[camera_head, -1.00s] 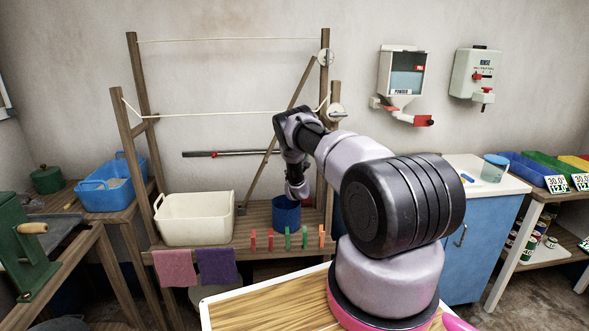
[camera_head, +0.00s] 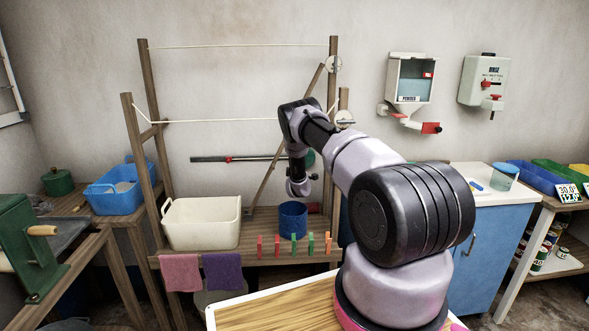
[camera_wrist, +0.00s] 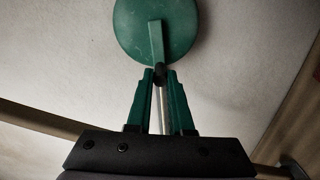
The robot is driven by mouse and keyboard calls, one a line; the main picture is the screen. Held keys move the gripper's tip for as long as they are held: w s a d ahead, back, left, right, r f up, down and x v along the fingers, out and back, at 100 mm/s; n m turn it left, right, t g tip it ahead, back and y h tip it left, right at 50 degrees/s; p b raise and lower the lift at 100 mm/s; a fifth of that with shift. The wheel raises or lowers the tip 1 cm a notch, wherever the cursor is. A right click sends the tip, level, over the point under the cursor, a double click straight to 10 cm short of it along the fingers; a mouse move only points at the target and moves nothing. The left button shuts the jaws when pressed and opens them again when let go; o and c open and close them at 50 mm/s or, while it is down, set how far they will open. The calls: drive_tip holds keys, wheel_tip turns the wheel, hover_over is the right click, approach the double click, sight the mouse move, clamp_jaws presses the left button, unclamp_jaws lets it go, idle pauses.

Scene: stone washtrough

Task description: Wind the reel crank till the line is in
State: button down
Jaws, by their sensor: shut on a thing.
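The reel is a round green disc (camera_wrist: 156,25) on the wall, at the top middle of the wrist view. Its pale green crank arm (camera_wrist: 156,42) points down to a small dark knob (camera_wrist: 160,70). My gripper (camera_wrist: 160,76) is shut on that knob, with its green fingers on either side. In the head view only a sliver of the green reel (camera_head: 310,158) shows behind my arm, and my fingertips are hidden there. White line (camera_head: 225,120) runs between the wooden posts; whether it joins this reel cannot be told.
A blue bucket (camera_head: 293,221) and cream tub (camera_head: 202,222) stand on the wooden bench below my arm. Several coloured pegs (camera_head: 293,244) line its front edge. A dark bar (camera_head: 240,159) and slanting wooden brace (camera_head: 266,178) lie near the reel. Dispensers hang at right.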

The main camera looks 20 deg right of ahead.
drive_tip(key=s+d+r+m, duration=0.1)
drive_tip(key=d+m, duration=0.3)
drive_tip(key=m, duration=0.8)
drive_tip(key=s+d+r+m, duration=0.1)
drive_tip(key=d+r+m, duration=0.2)
drive_tip(key=m, duration=1)
drive_tip(key=shift+s+d+r, duration=0.2)
drive_tip(key=shift+d, duration=0.25)
drive_tip(key=c, duration=0.8)
unclamp_jaws()
